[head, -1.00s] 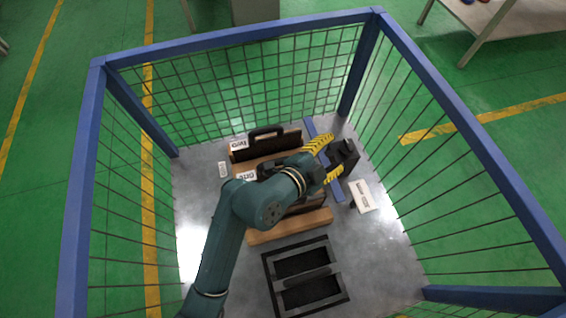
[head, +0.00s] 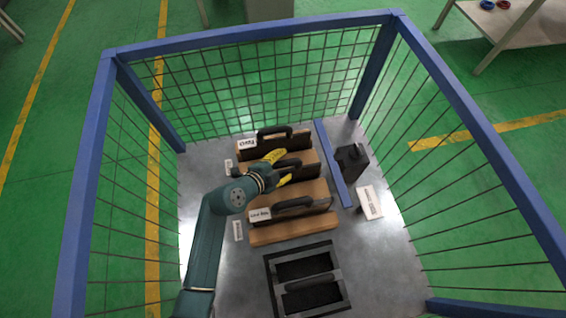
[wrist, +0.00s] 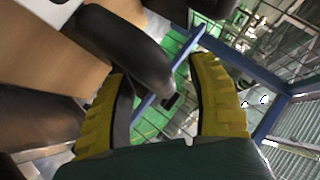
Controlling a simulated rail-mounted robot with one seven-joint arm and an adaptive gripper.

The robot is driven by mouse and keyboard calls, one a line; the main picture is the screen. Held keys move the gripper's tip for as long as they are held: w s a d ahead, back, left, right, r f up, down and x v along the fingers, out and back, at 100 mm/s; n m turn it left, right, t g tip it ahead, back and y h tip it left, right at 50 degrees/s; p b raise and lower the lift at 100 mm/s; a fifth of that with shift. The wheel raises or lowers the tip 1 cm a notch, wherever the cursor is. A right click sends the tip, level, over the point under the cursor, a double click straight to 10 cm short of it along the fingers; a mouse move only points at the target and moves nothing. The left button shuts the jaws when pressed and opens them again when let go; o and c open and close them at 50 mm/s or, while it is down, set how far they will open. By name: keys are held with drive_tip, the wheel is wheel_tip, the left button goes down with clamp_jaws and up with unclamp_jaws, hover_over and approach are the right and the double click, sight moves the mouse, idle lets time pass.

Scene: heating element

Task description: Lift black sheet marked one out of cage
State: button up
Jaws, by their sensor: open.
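Several black sheets with handles stand in a wooden block (head: 315,232) inside the blue cage (head: 255,33). The back sheet (head: 268,140) and the front sheet (head: 315,207) carry white labels whose marks are too small to read surely. The middle sheet (head: 307,172) is partly covered by my gripper (head: 280,168), so its label is hidden. I cannot tell which sheet is marked one. My gripper is open, its yellow fingers on either side of the middle sheet's handle. In the wrist view a dark handle (wrist: 125,45) reaches between the spread fingers (wrist: 160,95).
A blue bar (head: 334,165) lies right of the block, with a black canister (head: 351,162) and a white card (head: 369,202) beyond. A black frame with two slots (head: 307,278) lies in front. Mesh walls surround the grey floor; its right front is clear.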

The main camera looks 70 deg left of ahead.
clamp_jaws()
drive_tip(key=shift+a+r, duration=0.15)
drive_tip(key=shift+r, duration=0.15)
wheel_tip(320, 180, up, 54)
drive_tip(key=p, duration=3.8)
drive_tip(key=shift+f, duration=0.2)
drive_tip(key=shift+w, duration=0.1)
